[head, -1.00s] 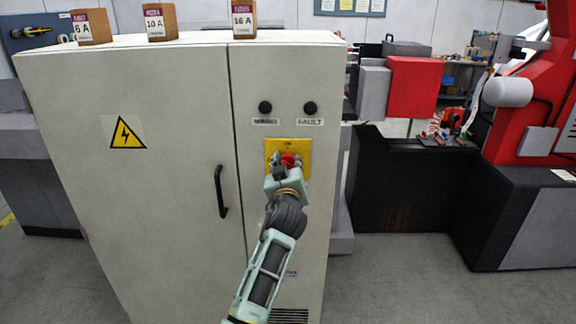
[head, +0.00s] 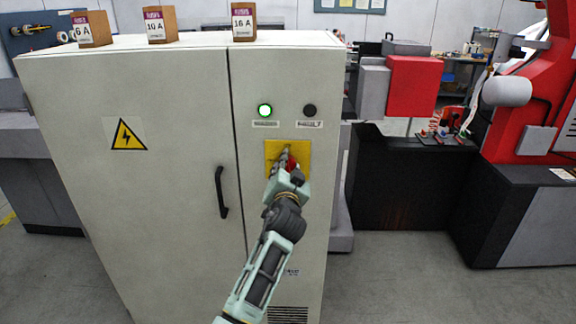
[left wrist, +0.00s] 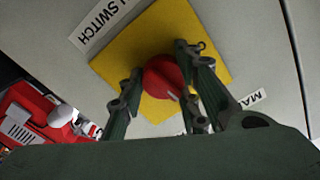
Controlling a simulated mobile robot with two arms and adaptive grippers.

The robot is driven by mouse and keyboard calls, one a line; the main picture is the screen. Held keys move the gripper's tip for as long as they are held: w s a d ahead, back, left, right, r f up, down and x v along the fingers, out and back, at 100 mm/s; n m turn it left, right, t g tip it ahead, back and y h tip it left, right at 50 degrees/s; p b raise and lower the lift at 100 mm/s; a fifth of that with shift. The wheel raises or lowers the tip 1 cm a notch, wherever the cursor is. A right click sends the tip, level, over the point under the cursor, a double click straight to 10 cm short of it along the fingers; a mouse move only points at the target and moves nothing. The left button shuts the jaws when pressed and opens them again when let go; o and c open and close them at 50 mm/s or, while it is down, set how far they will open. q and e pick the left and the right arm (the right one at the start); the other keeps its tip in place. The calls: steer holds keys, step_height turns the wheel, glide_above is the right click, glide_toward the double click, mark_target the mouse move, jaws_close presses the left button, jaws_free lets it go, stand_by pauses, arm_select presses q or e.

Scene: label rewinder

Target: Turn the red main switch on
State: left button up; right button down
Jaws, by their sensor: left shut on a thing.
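The red main switch (left wrist: 163,78) is a round knob on a yellow square plate (left wrist: 200,45) on the cabinet front. In the left wrist view the fingers of my left gripper (left wrist: 160,85) close around the knob from both sides. In the head view the gripper (head: 286,163) covers part of the yellow plate (head: 272,148), and a bit of the red knob (head: 293,165) shows beside it. A green lamp (head: 265,111) above the plate is lit. The lamp labelled FAULT (head: 310,111) is dark. My right gripper is not in view.
The grey cabinet (head: 180,100) has a black door handle (head: 221,192) left of my arm. Small boxes marked 6 A (head: 91,29), 10 A (head: 160,25) and 16 A (head: 243,22) stand on top. A red and black machine (head: 520,170) stands at the right.

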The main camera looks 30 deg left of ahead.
arm_select(q)
steer(key=shift+d+f+m, duration=0.1)
steer(key=shift+f+m, duration=0.25)
steer(key=shift+m, duration=0.25)
steer(key=shift+f, duration=0.15)
steer(key=o, duration=1.1)
steer(key=shift+r, duration=0.2)
steer(key=shift+s, duration=0.15)
steer(key=v, duration=1.1)
steer(key=shift+s+d, duration=0.2)
steer(key=shift+s, duration=0.15)
steer(key=shift+f, duration=0.1)
